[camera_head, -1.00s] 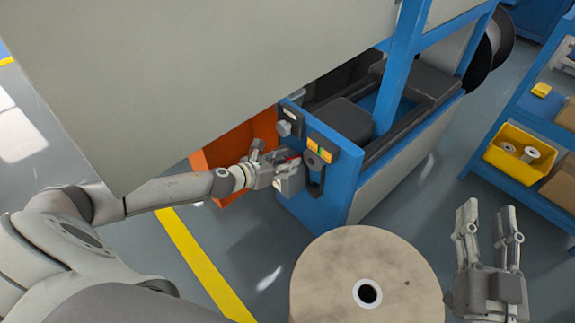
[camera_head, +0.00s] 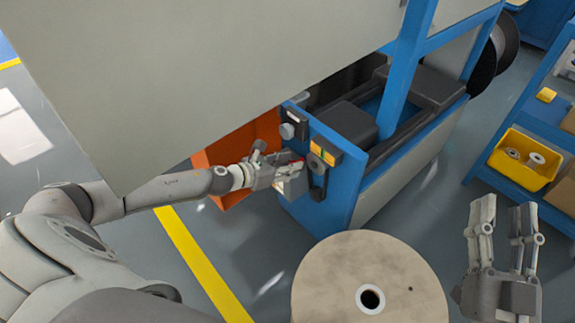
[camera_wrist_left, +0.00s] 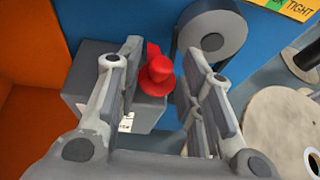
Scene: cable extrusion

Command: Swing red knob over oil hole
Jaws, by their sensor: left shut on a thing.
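The red knob (camera_wrist_left: 158,74) shows in the left wrist view between the fingers of my left gripper (camera_wrist_left: 166,58), close against the left finger. My left gripper (camera_head: 298,168) is shut on the knob at the front of the blue machine (camera_head: 340,190). A grey box (camera_wrist_left: 85,85) with a white label lies below the knob and is partly covered by the left finger. I cannot make out the oil hole. My right gripper (camera_head: 504,212) is open and empty, away from the machine.
An orange bin (camera_head: 228,150) stands left of the machine. A round grey part (camera_wrist_left: 212,38) is on the blue panel beside the knob. A large cable spool (camera_head: 345,262) stands in front. A blue shelf with a yellow bin (camera_head: 518,175) is at right.

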